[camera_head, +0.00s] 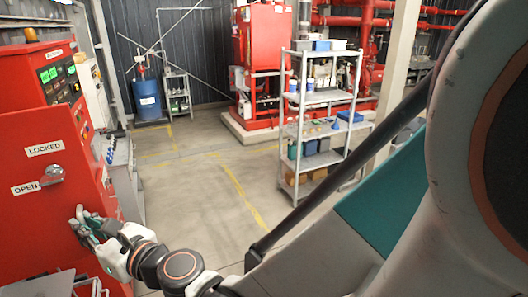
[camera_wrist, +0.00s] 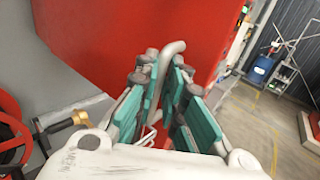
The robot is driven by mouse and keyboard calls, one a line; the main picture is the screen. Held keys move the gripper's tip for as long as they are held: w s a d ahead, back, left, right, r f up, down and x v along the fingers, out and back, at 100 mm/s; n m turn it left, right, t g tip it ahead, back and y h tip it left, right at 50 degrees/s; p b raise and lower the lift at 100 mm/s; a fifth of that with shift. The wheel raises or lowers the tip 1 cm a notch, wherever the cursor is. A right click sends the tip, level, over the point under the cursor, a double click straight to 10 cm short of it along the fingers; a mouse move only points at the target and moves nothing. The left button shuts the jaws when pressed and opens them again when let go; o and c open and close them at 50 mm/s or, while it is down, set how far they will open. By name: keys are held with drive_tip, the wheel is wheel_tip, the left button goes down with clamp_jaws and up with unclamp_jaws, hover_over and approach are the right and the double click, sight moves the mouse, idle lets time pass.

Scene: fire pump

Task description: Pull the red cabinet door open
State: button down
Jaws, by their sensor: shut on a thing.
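The red cabinet door (camera_head: 40,215) stands at the left in the head view, with LOCKED and OPEN labels. A metal latch (camera_head: 52,175) sits beside the OPEN label. My gripper (camera_head: 88,224) is at the door's right side, below the latch. In the wrist view the red door panel (camera_wrist: 110,35) fills the upper middle. The bent grey handle (camera_wrist: 171,50) runs down between the teal fingers of my gripper (camera_wrist: 163,88), which is shut on it. The fingers hide the handle's lower part. I cannot tell for sure how far the door stands from its frame.
A red hose reel (camera_wrist: 12,130) and a brass fitting (camera_wrist: 65,124) show left of the door in the wrist view. A grey shelf rack (camera_head: 318,100) stands right of centre. A blue barrel (camera_head: 147,101) is at the back. The floor (camera_head: 195,190) between is clear.

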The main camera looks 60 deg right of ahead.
drive_tip(key=shift+a+r, duration=0.1)
drive_tip(key=shift+a, duration=0.1)
drive_tip(key=c, duration=1.7)
unclamp_jaws()
drive_tip(key=shift+w+a, duration=0.1)
drive_tip(key=shift+a, duration=0.05)
